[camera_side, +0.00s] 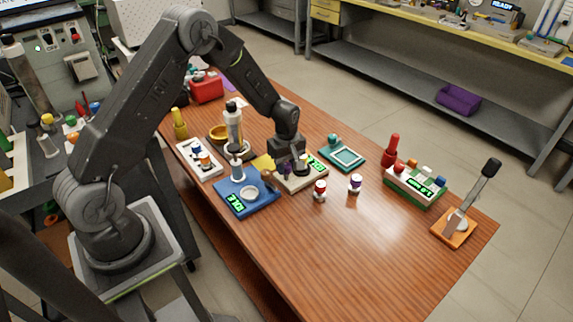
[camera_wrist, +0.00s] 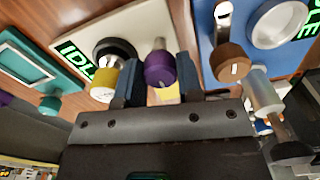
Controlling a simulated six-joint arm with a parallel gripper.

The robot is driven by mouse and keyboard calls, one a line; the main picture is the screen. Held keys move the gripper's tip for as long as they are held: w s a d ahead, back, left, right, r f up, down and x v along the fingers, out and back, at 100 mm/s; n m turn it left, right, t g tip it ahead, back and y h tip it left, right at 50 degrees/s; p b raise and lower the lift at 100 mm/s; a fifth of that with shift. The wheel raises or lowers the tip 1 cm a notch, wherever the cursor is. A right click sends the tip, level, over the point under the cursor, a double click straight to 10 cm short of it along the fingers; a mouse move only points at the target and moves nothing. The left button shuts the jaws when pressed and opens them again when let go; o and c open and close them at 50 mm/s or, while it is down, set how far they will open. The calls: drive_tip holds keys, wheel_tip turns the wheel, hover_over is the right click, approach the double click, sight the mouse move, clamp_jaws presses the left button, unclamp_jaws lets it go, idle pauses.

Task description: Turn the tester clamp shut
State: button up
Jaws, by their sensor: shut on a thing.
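A cream device (camera_side: 306,180) with a green lit display stands near the middle of the table. It also shows in the wrist view (camera_wrist: 140,20), where its display reads as part of "IDLE". A purple clamp knob (camera_wrist: 160,70) on a pale lever sits at its edge. My gripper (camera_wrist: 160,84) is shut on this purple knob, one finger on each side. In the side view my gripper (camera_side: 287,156) is low over the device and partly hides the knob. A yellow-capped black part (camera_wrist: 104,77) is on the same device, left of the knob.
A blue device (camera_side: 243,197) with a brown knob (camera_wrist: 230,63) stands close by. A teal tray (camera_side: 343,156) and two small capped vials (camera_side: 320,190) are nearby. A green-and-white rack (camera_side: 415,188) and an orange-based lever (camera_side: 455,230) stand right. The front table is clear.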

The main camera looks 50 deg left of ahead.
drive_tip(key=shift+m, duration=0.3)
drive_tip(key=m, duration=1.3)
drive_tip(key=shift+m, duration=2.1)
drive_tip(key=o, duration=0.6)
drive_tip(key=shift+o, duration=0.2)
